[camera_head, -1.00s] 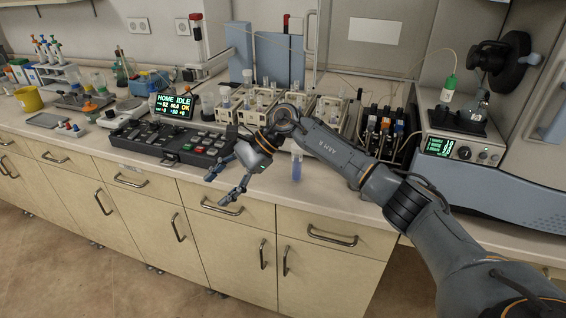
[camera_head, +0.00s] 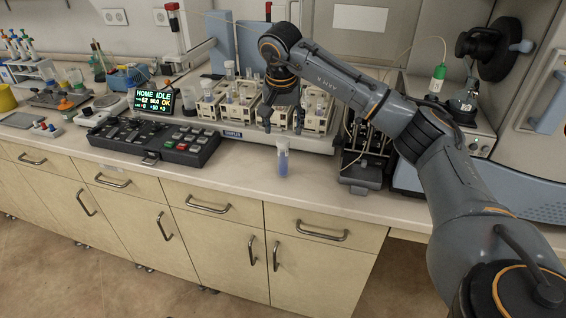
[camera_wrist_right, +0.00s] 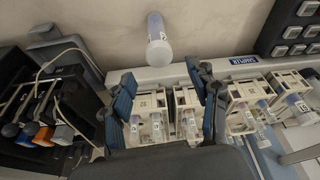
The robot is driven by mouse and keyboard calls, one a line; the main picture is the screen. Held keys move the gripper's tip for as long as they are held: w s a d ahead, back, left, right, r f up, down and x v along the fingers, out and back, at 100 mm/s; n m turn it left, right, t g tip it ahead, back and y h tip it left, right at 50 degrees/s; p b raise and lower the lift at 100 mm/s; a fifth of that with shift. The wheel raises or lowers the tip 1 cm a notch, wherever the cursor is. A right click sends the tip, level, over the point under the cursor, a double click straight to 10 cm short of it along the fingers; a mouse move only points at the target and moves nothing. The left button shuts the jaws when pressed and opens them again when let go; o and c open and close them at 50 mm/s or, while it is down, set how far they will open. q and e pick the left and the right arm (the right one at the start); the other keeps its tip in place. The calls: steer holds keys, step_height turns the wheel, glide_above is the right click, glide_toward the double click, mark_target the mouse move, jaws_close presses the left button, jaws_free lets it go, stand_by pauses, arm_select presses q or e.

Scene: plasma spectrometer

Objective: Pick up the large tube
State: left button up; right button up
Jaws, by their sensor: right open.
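A large clear tube (camera_head: 283,158) with blue contents stands upright and alone on the bench, near the front edge. It also shows in the right wrist view (camera_wrist_right: 158,42), beyond the fingertips. My right gripper (camera_head: 283,127) is open and points down over the sampler racks, just behind the tube in the head view. In the right wrist view its two fingers (camera_wrist_right: 166,76) are spread with nothing held between them, and racks with smaller tubes show behind. My left gripper is not in view.
White racks (camera_head: 240,107) with several smaller tubes stand on the sampler behind the large tube. A dark control panel (camera_head: 155,138) lies to the left. A black stand with bottles (camera_head: 362,158) is at the right. The bench around the tube is clear.

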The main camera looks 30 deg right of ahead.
mark_target(283, 140)
steer(key=x, duration=0.2)
steer(key=p+x, duration=0.1)
steer(key=x, duration=0.2)
steer(key=shift+s+a+f, duration=0.1)
steer(key=shift+s+f, duration=0.05)
steer(key=shift+f, duration=0.25)
steer(key=shift+c, duration=0.3)
jaws_close()
